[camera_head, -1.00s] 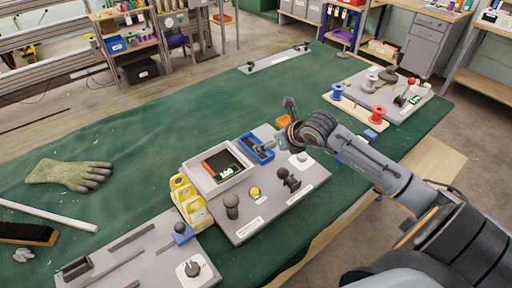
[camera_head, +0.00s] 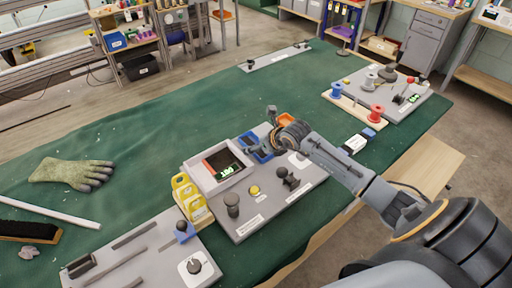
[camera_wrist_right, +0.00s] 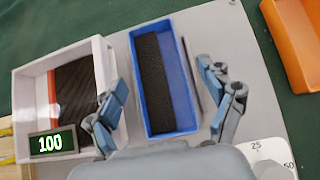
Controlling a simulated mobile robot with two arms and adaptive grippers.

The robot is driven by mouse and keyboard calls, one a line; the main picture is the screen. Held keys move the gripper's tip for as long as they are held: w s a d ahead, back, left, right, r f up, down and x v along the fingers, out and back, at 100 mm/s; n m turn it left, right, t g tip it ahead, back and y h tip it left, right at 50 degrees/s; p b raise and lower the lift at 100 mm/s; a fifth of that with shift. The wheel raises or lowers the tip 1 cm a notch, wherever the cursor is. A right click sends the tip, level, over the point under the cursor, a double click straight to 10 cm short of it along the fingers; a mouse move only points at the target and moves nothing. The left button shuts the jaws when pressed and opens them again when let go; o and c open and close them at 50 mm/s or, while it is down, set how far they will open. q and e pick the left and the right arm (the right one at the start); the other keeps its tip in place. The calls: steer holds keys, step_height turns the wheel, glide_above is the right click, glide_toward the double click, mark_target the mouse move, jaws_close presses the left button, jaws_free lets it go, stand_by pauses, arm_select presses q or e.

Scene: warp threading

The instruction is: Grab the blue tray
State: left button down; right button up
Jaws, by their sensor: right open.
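The blue tray (camera_wrist_right: 185,88) lies on a grey panel in the right wrist view, with a dark foam strip along its inside. It also shows in the head view (camera_head: 262,155), partly hidden by my gripper. My right gripper (camera_wrist_right: 165,98) is open, with one finger on each side of the tray's near part and the tray between them. I cannot tell whether the fingers touch the tray. My right arm reaches in from the lower right in the head view. My left gripper is not in view.
A white bin with a display reading 100 (camera_wrist_right: 92,52) sits left of the blue tray. An orange tray (camera_wrist_right: 296,40) lies to the right. Yellow holders (camera_head: 190,197), a work glove (camera_head: 72,173) and a spool board (camera_head: 356,108) share the green table.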

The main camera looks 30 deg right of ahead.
steer(key=c, duration=1.4)
steer(key=shift+c, duration=0.4)
steer(key=shift+r, duration=0.1)
